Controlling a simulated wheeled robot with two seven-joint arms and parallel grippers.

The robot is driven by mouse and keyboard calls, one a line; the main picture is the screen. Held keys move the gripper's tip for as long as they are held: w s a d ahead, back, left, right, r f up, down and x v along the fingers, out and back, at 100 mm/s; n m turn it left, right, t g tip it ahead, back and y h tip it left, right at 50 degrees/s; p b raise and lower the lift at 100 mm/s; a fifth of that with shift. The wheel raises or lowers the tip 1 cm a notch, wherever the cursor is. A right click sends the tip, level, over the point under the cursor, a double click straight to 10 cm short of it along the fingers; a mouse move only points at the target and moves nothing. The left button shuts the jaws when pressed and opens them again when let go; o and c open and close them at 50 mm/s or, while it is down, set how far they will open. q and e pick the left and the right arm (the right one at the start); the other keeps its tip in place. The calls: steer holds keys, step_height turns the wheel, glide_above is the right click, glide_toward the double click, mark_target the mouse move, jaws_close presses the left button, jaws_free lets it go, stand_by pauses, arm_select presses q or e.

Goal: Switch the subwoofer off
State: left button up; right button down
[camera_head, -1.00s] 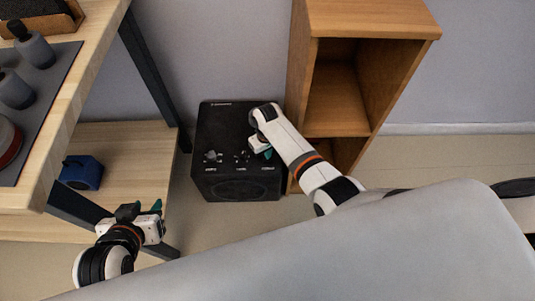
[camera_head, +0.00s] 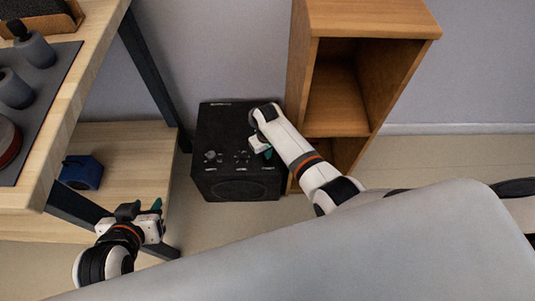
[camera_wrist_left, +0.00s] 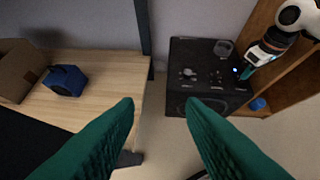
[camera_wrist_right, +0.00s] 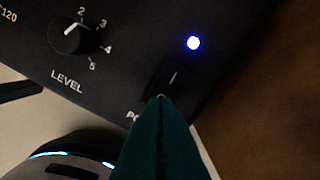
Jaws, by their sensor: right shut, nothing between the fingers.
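The black subwoofer (camera_head: 216,128) stands on the floor with its knobs facing up. In the right wrist view its LEVEL knob (camera_wrist_right: 72,36) and a lit blue light (camera_wrist_right: 193,43) show. The black power switch (camera_wrist_right: 170,76) carries a line mark; its lower part is hidden behind my fingertips. My right gripper (camera_head: 267,153) is shut and empty, its teal tips at the switch (camera_wrist_right: 161,98); I cannot tell if they press on it. My left gripper (camera_head: 148,207) is open and empty, away from the subwoofer (camera_wrist_left: 190,52), as the left wrist view shows (camera_wrist_left: 160,104).
A wooden shelf unit (camera_head: 366,20) stands right beside the subwoofer. A wooden table (camera_head: 75,75) with a dark leg (camera_head: 150,70) is on the left, with a blue box (camera_head: 82,172) on its lower shelf. Some floor is bare in front of the subwoofer.

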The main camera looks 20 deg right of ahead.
arm_select(q)
steer(key=shift+w+d+r+t, duration=0.15)
steer(key=shift+w+r+t, duration=0.2)
steer(key=shift+w, duration=0.1)
arm_select(e)
steer(key=shift+f, duration=0.15)
arm_select(q)
steer(key=shift+w+d+r, duration=0.1)
steer(key=shift+w+r, duration=0.05)
steer(key=shift+w, duration=0.05)
steer(key=shift+w+d+r+t+h+b, duration=0.3)
steer(key=shift+w+r+t+b, duration=0.15)
steer(key=shift+t, duration=0.2)
arm_select(e)
steer(key=shift+f, duration=0.4)
arm_select(q)
steer(key=shift+w, duration=0.1)
steer(key=shift+w+r, duration=0.2)
steer(key=shift+r, duration=0.05)
arm_select(e)
steer(key=shift+f, duration=0.1)
